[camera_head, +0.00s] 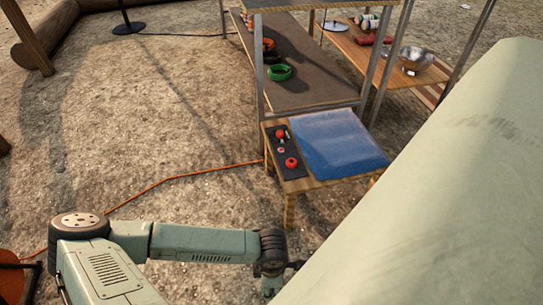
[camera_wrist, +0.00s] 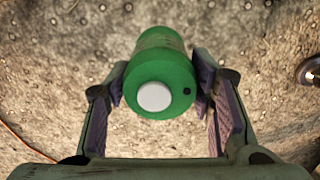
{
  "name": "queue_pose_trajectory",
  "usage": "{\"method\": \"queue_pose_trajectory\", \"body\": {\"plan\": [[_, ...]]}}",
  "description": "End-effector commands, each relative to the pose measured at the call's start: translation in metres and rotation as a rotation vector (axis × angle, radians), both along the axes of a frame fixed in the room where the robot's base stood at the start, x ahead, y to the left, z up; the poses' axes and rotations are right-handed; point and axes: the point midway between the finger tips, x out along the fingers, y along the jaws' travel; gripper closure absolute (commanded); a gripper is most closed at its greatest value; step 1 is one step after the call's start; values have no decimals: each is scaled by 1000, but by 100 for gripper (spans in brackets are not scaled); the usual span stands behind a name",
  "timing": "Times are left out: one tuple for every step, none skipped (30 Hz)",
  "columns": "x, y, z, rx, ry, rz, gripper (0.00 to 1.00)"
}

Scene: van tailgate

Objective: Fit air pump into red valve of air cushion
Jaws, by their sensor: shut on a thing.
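My gripper (camera_wrist: 160,88) is shut on a green cylinder with a white round end, which looks like the air pump (camera_wrist: 160,72). The pump points away from the wrist camera, so its far end is hidden. In the head view my gripper (camera_head: 274,284) is low in the picture, partly hidden by a pale green surface. The blue air cushion (camera_head: 338,142) lies on a small wooden table. A dark strip (camera_head: 285,150) beside its left edge carries a red valve (camera_head: 291,162) and another red fitting (camera_head: 282,134). The gripper is well apart from them, nearer the camera.
A large pale green panel (camera_head: 440,180) fills the right side. Behind the small table (camera_head: 315,183) stands a shelf (camera_head: 300,88) with green and orange rings. A metal bowl (camera_head: 412,59) stands on a bench. An orange cable (camera_head: 180,177) crosses the open gravel at left.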

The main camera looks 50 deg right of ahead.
Motion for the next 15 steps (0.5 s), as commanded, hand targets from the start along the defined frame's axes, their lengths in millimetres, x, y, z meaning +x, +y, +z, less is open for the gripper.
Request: {"method": "queue_pose_trajectory", "body": {"plan": [[0,0,11,-1,-1,0,90],[0,0,14,-1,-1,0,90],[1,0,19,0,-1,0,90],[1,0,23,0,-1,0,90],[1,0,26,0,-1,0,90],[1,0,31,0,-1,0,90],[0,0,34,-1,-1,0,90],[0,0,38,-1,-1,0,90],[0,0,43,-1,-1,0,90],[0,0,47,-1,-1,0,90],[0,0,50,-1,-1,0,90],[1,0,55,0,-1,0,90],[1,0,58,0,-1,0,90],[1,0,62,0,-1,0,90],[1,0,67,0,-1,-1,90]]}}
